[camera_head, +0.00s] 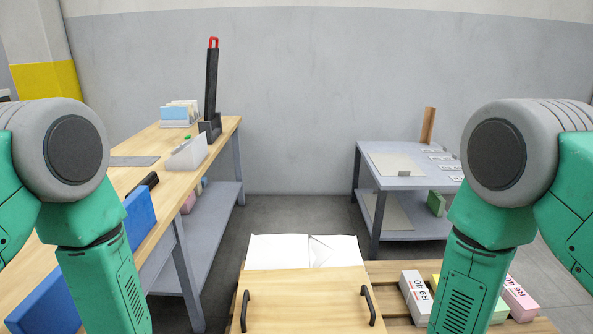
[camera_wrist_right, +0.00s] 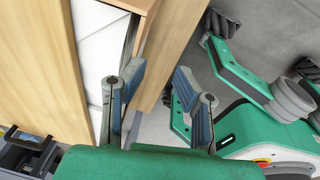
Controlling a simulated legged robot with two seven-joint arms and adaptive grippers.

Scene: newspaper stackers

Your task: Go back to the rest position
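In the head view both my arms reach down at the left and right edges, and their grippers are out of that frame. In the right wrist view my right gripper (camera_wrist_right: 160,85) is open, its two fingers spread with nothing gripped between them. Its fingertips are close to the edge of a wooden panel (camera_wrist_right: 185,35); I cannot tell whether they touch. My left gripper cannot be made out in either view.
A wooden board (camera_head: 305,285) with two black handles is in front, with white paper stacks (camera_head: 278,250) behind it. Boxes (camera_head: 415,297) lie on a slatted pallet (camera_head: 385,270) at right. A long workbench (camera_head: 140,180) stands left; a grey table (camera_head: 385,180) stands back right. Floor between is clear.

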